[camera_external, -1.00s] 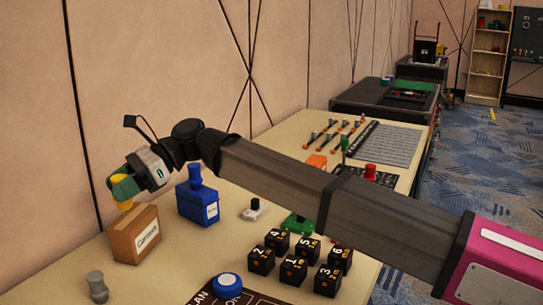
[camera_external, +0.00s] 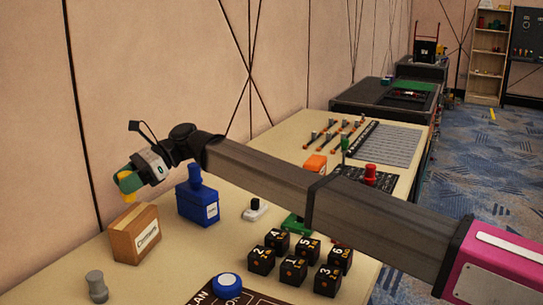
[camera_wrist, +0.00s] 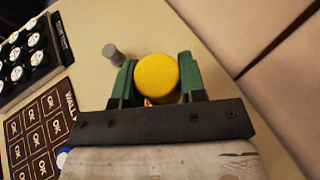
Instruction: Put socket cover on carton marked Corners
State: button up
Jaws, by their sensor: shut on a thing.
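My gripper (camera_external: 127,180) has green fingers and is shut on a yellow round object (camera_external: 131,184), perhaps the socket cover. In the wrist view the yellow object (camera_wrist: 157,77) sits between the two fingers (camera_wrist: 158,72) and shows a smooth round face. The brown carton marked Corners (camera_external: 128,246) stands on the table, with its white label facing the right front. The gripper and yellow object are tilted just above the carton, with a small gap between. In the wrist view the carton is almost wholly hidden behind the yellow object and gripper.
A blue carton (camera_external: 199,208) with a blue piece on top stands close to the right. A grey peg (camera_external: 97,287) stands in front. Several black numbered cubes (camera_external: 294,269) and a blue button (camera_external: 227,286) lie right of it. The wall is close behind.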

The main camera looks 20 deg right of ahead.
aim_at(131, 195)
jog(key=shift+f, duration=2)
jog(key=shift+f, duration=0.2)
jog(key=o, duration=0.9)
jog(key=shift+r, duration=0.15)
jog(key=shift+w+d+r, duration=0.15)
jog(key=shift+d, duration=0.15)
jog(key=v, duration=1.1)
jog(key=shift+w+d, duration=0.1)
jog(key=shift+d, duration=0.1)
